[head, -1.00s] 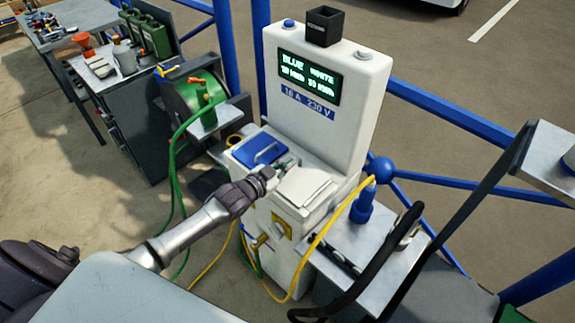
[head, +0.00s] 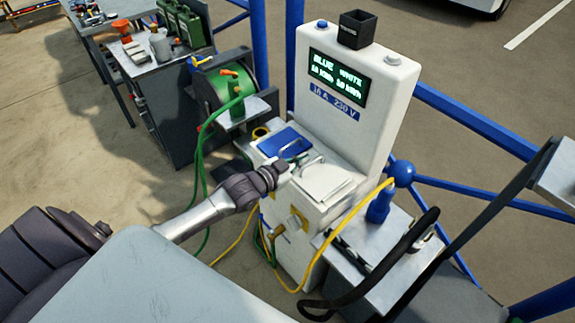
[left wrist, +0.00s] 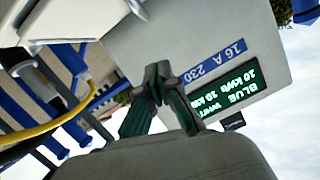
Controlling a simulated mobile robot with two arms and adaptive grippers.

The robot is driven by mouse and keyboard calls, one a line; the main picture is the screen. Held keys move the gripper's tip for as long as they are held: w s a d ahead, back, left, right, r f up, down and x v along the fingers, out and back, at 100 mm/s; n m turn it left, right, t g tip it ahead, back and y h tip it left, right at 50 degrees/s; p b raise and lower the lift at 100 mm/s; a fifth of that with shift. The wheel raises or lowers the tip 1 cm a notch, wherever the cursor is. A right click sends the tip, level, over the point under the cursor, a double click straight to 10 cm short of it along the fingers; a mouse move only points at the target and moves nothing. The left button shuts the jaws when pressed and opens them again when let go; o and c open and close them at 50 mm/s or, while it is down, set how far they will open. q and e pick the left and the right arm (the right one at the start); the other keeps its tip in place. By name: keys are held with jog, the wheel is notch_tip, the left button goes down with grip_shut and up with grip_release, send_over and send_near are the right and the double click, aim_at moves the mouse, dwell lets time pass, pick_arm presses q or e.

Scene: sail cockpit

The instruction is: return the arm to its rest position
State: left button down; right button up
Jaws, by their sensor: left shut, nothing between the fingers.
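My left arm (head: 205,215) reaches in from the lower left of the head view. Its gripper (head: 285,168) is in front of the white power pedestal (head: 345,125), near the blue lid (head: 285,143) and a white flap (head: 328,182). In the left wrist view the fingers (left wrist: 158,72) are closed together with nothing between them. Behind them the pedestal face (left wrist: 190,40) shows tilted, with its lit display (left wrist: 228,92). The fingertips are small and partly lost against the pedestal in the head view. My right gripper is not in view.
A green hose reel (head: 225,92) stands left of the pedestal. A yellow cable (head: 318,255) and a black cable (head: 345,300) hang at its front and right. A blue post (head: 380,205) stands on a side shelf. Blue rails run behind. Open floor (head: 60,135) lies at left.

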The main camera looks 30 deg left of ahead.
pick_arm(q)
jog(key=s+a+f+n+g+y+b, duration=0.1)
jog(key=s+a+f+g, duration=0.1)
jog(key=s+f, duration=0.6)
jog(key=s+a+f+n+g+y+b, duration=0.1)
jog(key=s+a+f+g+y, duration=0.2)
jog(key=f, duration=1)
jog(key=s+a+f+n+g, duration=0.1)
jog(key=s+a+f+n, duration=0.1)
jog(key=s+f, duration=0.65)
jog(key=s+d+f+g, duration=0.2)
jog(key=s+f, duration=0.4)
jog(key=s, duration=0.3)
jog(key=s+d+f+g+b, duration=0.1)
jog(key=s+d+f+g, duration=0.2)
jog(key=s+f, duration=0.4)
jog(key=s+d+f+g, duration=0.3)
jog(key=s+f, duration=0.3)
jog(key=s, duration=0.7)
jog(key=shift+s+d+f, duration=0.15)
jog(key=shift+d+f, duration=0.2)
jog(key=shift+d, duration=0.3)
jog(key=shift+s, duration=0.1)
